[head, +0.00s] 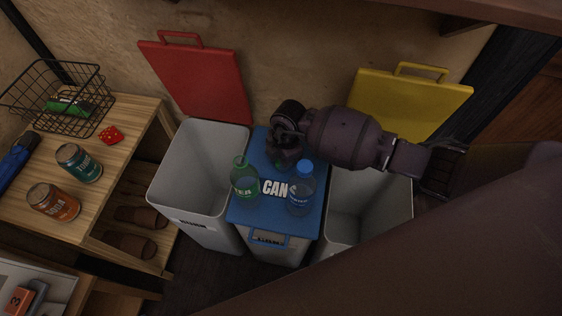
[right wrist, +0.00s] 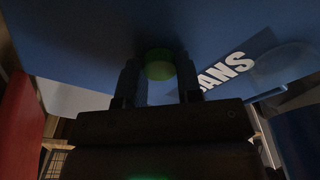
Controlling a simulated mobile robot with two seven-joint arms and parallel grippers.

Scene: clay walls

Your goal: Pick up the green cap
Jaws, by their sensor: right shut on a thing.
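The green cap (right wrist: 159,66) shows in the right wrist view as a round green piece between my two fingers. My right gripper (right wrist: 160,80) is shut on it, close over the blue lid (right wrist: 85,45). In the head view my right gripper (head: 287,160) points down over the far part of the blue lid (head: 260,144), and the cap is mostly hidden by it. A green bottle (head: 244,182) stands on the lid to the left of the gripper. My left gripper is not in view.
A clear bottle with a blue cap (head: 301,190) stands on the lid's right side. Open bins stand left (head: 190,165) and right (head: 375,215), with raised red (head: 200,80) and yellow (head: 410,105) lids. A wooden shelf (head: 110,185) holds cans and a wire basket (head: 60,95).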

